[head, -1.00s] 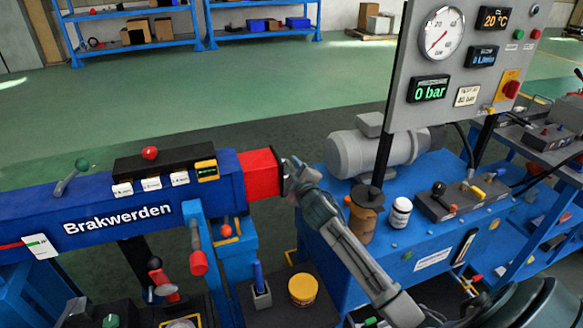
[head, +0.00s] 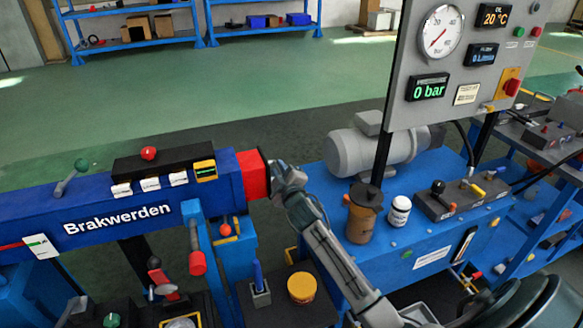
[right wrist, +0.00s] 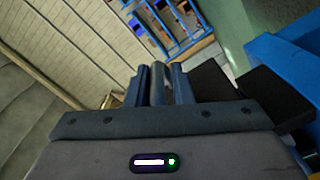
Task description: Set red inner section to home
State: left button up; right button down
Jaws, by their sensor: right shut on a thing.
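The red inner section (head: 253,174) sticks a short way out of the right end of the blue boom (head: 120,212) marked "Brakwerden". My right gripper (head: 280,180) is at the outer, right end of the red section, its arm coming from the lower right. In the right wrist view, its two fingers (right wrist: 160,85) are closed around a grey round bar (right wrist: 158,90). The bar's join to the red section is hidden, and the fingertips are small in the head view. My left gripper is out of view.
A black control block with a red knob (head: 148,153) sits on the boom. At right are a blue bench (head: 400,262), a grey motor (head: 365,152), a brown can (head: 362,218) and a gauge panel reading 0 bar (head: 430,87). A yellow-lidded pot (head: 302,287) stands below.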

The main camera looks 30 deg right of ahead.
jog(key=a, duration=0.3)
jog(key=w+a+r, duration=0.1)
jog(key=shift+w+a, duration=0.1)
jog(key=shift+a, duration=0.05)
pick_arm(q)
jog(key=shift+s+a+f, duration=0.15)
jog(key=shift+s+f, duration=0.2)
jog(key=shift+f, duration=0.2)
pick_arm(e)
jog(key=c, duration=1.5)
grip_release()
jog(key=shift+o, duration=0.5)
jog(key=shift+a+f, duration=0.1)
jog(key=shift+a, duration=0.1)
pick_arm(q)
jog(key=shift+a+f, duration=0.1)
pick_arm(e)
jog(key=shift+f, duration=0.1)
